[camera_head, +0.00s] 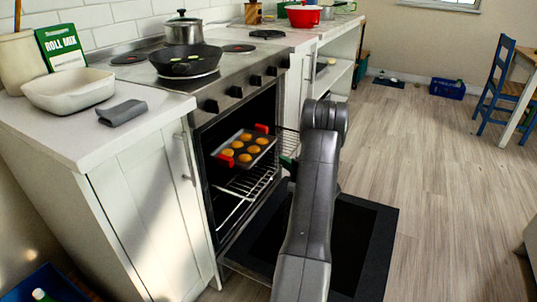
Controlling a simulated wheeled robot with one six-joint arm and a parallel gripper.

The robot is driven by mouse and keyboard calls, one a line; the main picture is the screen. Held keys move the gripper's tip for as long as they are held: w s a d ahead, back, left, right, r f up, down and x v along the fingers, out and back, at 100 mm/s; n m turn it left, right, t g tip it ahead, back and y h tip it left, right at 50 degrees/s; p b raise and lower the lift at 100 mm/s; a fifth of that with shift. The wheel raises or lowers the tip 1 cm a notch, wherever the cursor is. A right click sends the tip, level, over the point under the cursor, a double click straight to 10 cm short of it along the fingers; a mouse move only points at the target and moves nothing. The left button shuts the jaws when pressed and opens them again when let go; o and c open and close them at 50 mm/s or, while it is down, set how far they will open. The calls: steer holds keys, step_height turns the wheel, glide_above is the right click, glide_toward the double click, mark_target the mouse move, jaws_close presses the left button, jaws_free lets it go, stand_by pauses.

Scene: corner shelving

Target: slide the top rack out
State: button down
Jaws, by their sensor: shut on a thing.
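The oven (222,128) stands open with its dark door (365,235) folded down. The top rack (287,141) is a wire shelf at the upper level, its front corner showing just left of my arm. A muffin tin (218,158) with red grips and several golden muffins sits at that level inside the oven. My gripper (288,163) is at the front of the top rack, mostly hidden behind my arm. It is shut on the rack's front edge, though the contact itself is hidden.
A lower wire rack (232,212) is inside the oven. A black pan (185,61) and a steel pot (184,30) stand on the stove. A white cabinet (130,205) borders the oven's left.

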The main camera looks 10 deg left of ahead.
steer(key=d, duration=0.1)
steer(key=s+d, duration=0.1)
steer(key=d, duration=0.1)
steer(key=s+d+p, duration=0.1)
steer(key=d, duration=0.1)
steer(key=shift+d, duration=0.15)
steer(key=c, duration=1.5)
jaws_free()
steer(key=p+v, duration=0.3)
steer(key=v, duration=1)
steer(key=shift+s+d, duration=0.25)
steer(key=shift+s, duration=0.05)
steer(key=shift+a, duration=0.1)
steer(key=b+x, duration=0.3)
steer(key=x, duration=1.1)
